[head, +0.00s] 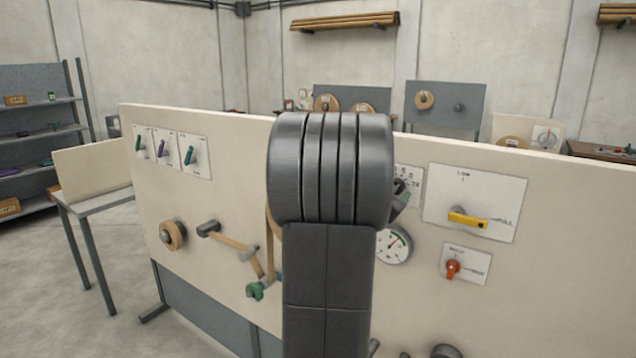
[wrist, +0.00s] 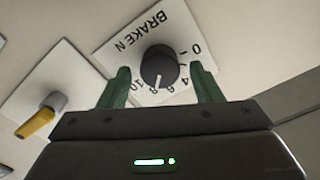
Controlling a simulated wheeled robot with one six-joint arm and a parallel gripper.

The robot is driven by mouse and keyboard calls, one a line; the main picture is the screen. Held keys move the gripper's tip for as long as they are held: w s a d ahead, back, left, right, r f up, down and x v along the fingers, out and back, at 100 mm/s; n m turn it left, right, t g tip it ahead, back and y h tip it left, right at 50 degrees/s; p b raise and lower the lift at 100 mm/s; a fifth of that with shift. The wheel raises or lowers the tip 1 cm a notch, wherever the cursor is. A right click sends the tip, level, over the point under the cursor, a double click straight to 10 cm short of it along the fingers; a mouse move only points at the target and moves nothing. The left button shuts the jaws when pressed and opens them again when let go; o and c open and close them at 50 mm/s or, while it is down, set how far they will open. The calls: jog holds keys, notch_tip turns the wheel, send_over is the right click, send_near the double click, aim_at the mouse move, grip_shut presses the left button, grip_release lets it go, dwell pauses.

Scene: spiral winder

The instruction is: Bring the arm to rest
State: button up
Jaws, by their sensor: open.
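My gripper (wrist: 163,88) is open in the wrist view, its two green fingers apart with nothing between their tips that I can see held. A black round knob (wrist: 160,66) on a white plate marked BRAKE N (wrist: 120,45) shows just beyond the fingertips. Its scale has numbers from 0 to 10, and its white mark points toward the lower numbers' side near 6 and 8. Whether the fingers touch the knob I cannot tell. In the head view my arm stands upright before the panel (head: 560,260) and hides most of my gripper and part of the brake plate.
A yellow lever (head: 468,217) and a red knob (head: 453,268) sit right of my arm, by a round gauge (head: 394,245). A wooden crank arm (head: 232,241) and a round wooden knob (head: 172,234) stick out at left. Open floor (head: 95,310) lies at the left.

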jog(key=shift+n, duration=0.7)
